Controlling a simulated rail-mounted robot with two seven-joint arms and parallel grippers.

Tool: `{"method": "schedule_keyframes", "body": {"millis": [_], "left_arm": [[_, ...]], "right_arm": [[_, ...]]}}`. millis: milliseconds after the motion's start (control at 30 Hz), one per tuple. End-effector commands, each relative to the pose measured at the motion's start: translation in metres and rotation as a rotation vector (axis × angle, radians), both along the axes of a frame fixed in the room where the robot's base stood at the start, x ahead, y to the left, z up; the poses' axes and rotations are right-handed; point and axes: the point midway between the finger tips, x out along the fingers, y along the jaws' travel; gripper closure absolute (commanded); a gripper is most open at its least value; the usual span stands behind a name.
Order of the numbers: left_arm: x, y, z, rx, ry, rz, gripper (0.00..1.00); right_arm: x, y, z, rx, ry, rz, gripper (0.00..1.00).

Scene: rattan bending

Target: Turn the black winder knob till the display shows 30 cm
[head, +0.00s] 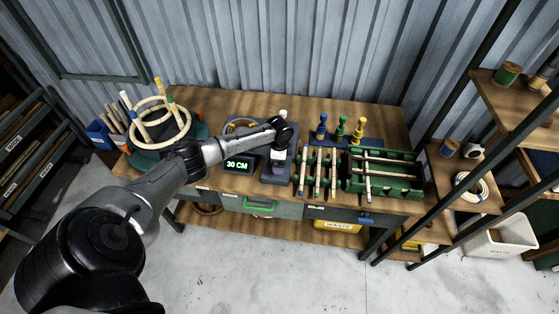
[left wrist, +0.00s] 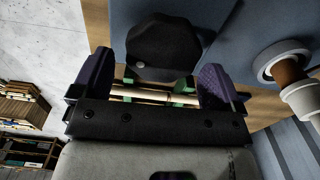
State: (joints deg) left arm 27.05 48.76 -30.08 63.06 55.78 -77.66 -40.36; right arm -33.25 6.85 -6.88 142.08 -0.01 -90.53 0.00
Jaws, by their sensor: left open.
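The black winder knob (left wrist: 162,48) shows in the left wrist view as a dark, rounded grip with a small pale dot. My left gripper (left wrist: 157,72) is open, with one purple finger on each side of the knob and visible gaps between. My right gripper is in neither view.
Wooden sticks (head: 317,173) lie right of the winder, beside a green rack (head: 402,186). Blue, green and yellow-topped pegs (head: 340,130) stand behind. A round rattan frame (head: 160,123) stands at the bench's left. A dark shelf post crosses the right side.

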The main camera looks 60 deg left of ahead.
Motion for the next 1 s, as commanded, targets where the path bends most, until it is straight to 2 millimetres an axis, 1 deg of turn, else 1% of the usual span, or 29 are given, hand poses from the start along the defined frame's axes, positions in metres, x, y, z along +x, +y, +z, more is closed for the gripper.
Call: {"method": "schedule_keyframes", "body": {"millis": [400, 600, 800, 1000], "left_arm": [[0.000, 0.001, 0.079, 0.001, -0.003, -0.001, 0.08], [0.000, 0.000, 0.110, 0.002, -0.003, -0.001, 0.08], [0.000, 0.000, 0.126, 0.000, -0.001, 0.001, 0.08], [0.000, 0.000, 0.132, -0.001, -0.002, 0.001, 0.08]], "right_arm": [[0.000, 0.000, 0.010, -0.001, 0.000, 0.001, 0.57], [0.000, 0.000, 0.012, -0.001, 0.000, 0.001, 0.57], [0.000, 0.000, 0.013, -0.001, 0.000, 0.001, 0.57], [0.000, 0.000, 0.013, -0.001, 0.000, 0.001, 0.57]]}}
